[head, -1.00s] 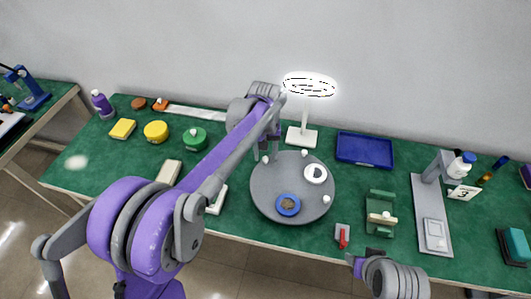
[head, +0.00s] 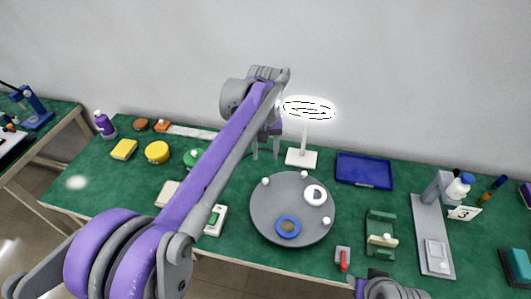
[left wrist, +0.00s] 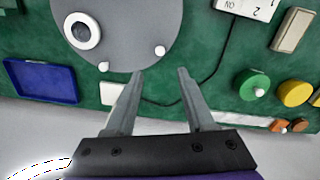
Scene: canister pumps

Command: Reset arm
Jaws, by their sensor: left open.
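My left gripper (head: 265,150) is above the table behind the grey round turntable (head: 262,222), near the white lamp base. In the left wrist view its two fingers (left wrist: 160,75) are apart with nothing between them, pointing toward the turntable's edge. The turntable carries a blue ring (head: 288,227), a white ring (head: 315,195) and small white knobs. Part of my right arm shows at the bottom right of the head view, but its gripper's fingertips are not clear.
A blue tray (head: 364,171) and a lit lamp (head: 302,158) stand at the back. A green stand (head: 380,228), a red-handled switch (head: 343,260) and a grey pump stand (head: 432,235) are at the right. Yellow and green pieces, including a round yellow one (head: 157,152), lie at the left.

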